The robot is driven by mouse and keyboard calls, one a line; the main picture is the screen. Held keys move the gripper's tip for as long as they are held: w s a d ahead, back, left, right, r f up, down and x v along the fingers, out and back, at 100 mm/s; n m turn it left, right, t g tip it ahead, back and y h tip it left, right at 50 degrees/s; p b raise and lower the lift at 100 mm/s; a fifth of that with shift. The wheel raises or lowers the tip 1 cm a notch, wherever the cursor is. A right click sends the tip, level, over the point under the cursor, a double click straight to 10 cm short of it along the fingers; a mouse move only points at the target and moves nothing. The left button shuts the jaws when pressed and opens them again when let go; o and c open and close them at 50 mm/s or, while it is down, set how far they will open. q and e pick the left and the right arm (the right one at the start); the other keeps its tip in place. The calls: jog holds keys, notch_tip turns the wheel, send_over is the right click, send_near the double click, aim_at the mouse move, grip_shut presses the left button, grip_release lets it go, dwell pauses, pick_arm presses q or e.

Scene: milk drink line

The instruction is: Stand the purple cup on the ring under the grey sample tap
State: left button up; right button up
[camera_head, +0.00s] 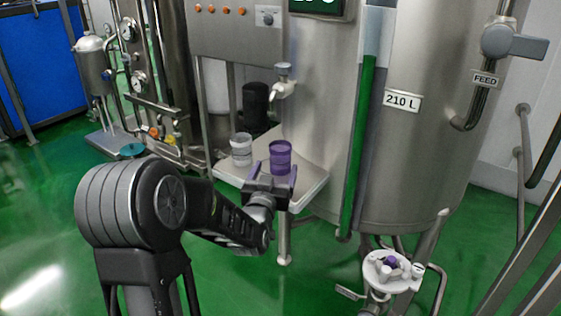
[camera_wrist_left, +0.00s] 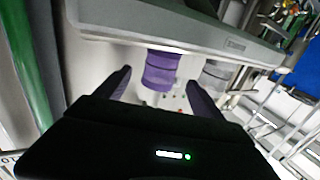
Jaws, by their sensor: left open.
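The purple cup (camera_head: 280,155) stands upright on the pale shelf (camera_head: 310,185) in front of the tank. It also shows in the left wrist view (camera_wrist_left: 161,72), between and just ahead of the finger tips. My left gripper (camera_head: 279,180) is open, low at the front edge of the shelf, with its fingers pointing at the cup. I cannot tell whether they touch it. The grey sample tap (camera_head: 283,82) sticks out from the tank above and behind the cup. I cannot make out a ring under it. My right gripper is not in view.
A clear cup (camera_head: 241,150) stands on the shelf left of the purple one, close to it. A black cylinder (camera_head: 255,103) is behind the shelf. A green and grey vertical strip (camera_head: 362,130) runs down the tank to the right. A white fitting (camera_head: 392,272) sits low at right.

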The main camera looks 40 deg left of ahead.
aim_at(278, 160)
pick_arm(q)
jog(key=shift+w+a, duration=0.2)
jog(key=shift+w, duration=0.2)
jog(key=shift+w, duration=0.1)
jog(key=x, duration=0.5)
jog(key=shift+a, duration=0.1)
jog(key=shift+c, duration=0.5)
jog(key=c, duration=1.5)
jog(key=shift+o, duration=0.2)
jog(key=shift+r, duration=0.1)
